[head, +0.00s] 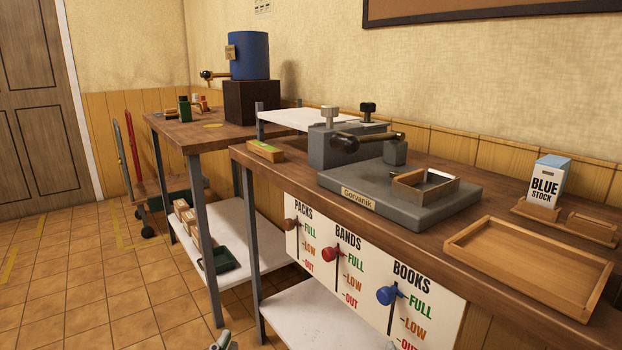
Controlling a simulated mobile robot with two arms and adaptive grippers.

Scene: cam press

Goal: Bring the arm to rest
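A small grey part at the bottom edge, left of centre, looks like the tip of my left gripper (222,341). It is low in front of the benches, apart from them, and most of it is cut off by the frame. Whether it is open or shut does not show. My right gripper is out of view. The grey cam press (400,192), labelled Gorvanik, stands on the near bench. Its black-knobbed lever (346,143) lies roughly level. A small wooden frame (425,186) sits on the press's base plate.
The near bench (480,235) also bears an empty wooden tray (530,257), a Blue Stock box (548,181) and a green-topped block (265,151). A panel with sliders (370,275) hangs in front. A blue drum (249,55) stands behind. Floor at left (70,290) is clear.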

